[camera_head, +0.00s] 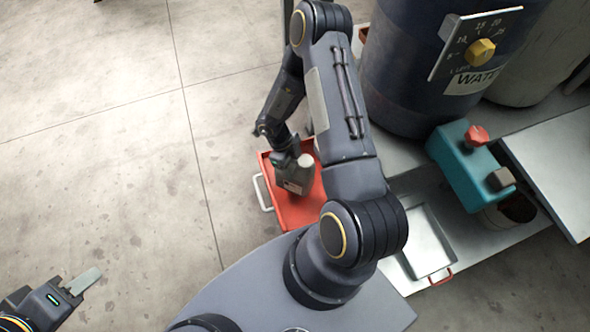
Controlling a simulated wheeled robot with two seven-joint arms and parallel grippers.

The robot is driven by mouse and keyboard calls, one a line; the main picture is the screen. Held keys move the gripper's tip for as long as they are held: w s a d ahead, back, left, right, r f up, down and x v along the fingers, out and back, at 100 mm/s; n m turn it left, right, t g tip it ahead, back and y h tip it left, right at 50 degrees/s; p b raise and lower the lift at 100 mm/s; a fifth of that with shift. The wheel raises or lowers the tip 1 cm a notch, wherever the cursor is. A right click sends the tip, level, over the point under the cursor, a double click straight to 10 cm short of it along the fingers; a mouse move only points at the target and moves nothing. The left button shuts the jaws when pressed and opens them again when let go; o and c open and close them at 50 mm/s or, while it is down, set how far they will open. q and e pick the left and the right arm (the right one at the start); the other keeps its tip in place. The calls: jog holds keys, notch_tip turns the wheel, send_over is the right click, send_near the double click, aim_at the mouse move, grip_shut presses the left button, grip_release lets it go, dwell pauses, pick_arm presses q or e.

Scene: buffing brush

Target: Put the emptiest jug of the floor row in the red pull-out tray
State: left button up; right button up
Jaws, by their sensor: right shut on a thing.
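The red pull-out tray (309,211) is on the floor side of the bench, with a pale handle on its left. My right arm reaches down to it, and my right gripper (286,164) is shut on a dark grey jug (295,183) with a pale round cap and a small label. The jug appears over or inside the red tray; I cannot tell whether it touches the bottom. No floor row of jugs is in view.
A metal tray (427,243) with a red handle lies to the right. A teal box (468,166) with a red knob and a large dark blue drum (412,75) with a dial stand behind it. The concrete floor (90,130) at left is clear.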

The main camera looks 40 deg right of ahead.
jog(key=shift+w+d+f, duration=0.1)
jog(key=shift+d+f, duration=0.25)
jog(key=shift+f, duration=0.05)
jog(key=f, duration=0.1)
jog(key=f+b, duration=0.2)
jog(key=f, duration=0.1)
jog(key=shift+w+d, duration=0.15)
jog(key=shift+d, duration=0.1)
jog(key=shift+r, duration=0.15)
jog(key=o, duration=1.4)
jog(key=shift+c, duration=0.2)
